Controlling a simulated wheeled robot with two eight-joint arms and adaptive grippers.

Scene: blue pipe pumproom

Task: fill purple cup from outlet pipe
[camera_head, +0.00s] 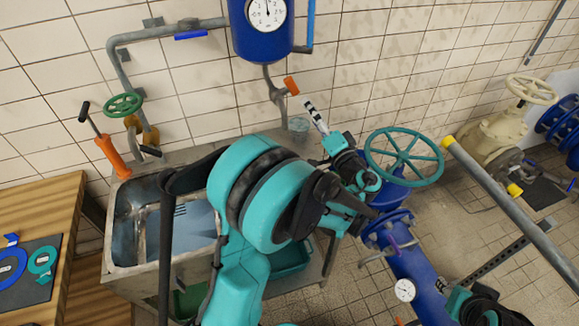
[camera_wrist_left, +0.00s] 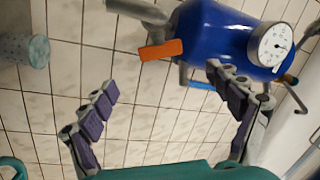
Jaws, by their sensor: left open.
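A pale blue-green, see-through cup (camera_head: 298,125) stands by the wall at the sink's back right, just right of the outlet pipe's lower end. A pale dotted cup also shows in the left wrist view (camera_wrist_left: 22,50), far left. No clearly purple cup shows. The outlet pipe (camera_head: 279,99) hangs below a blue tank (camera_head: 262,38) and has an orange handle (camera_head: 291,86). My left gripper (camera_head: 316,118) is close to the cup's right in the picture. In the wrist view its fingers (camera_wrist_left: 160,85) are apart and empty. My right gripper (camera_head: 460,300) is partly visible at bottom right.
A metal sink (camera_head: 128,215) lies below, partly hidden by my left arm. A teal handwheel (camera_head: 404,156) and blue pipe (camera_head: 425,272) stand to the right. A wooden bench (camera_head: 62,200) is at left. An orange-handled tool (camera_head: 112,155) stands at the sink's back left.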

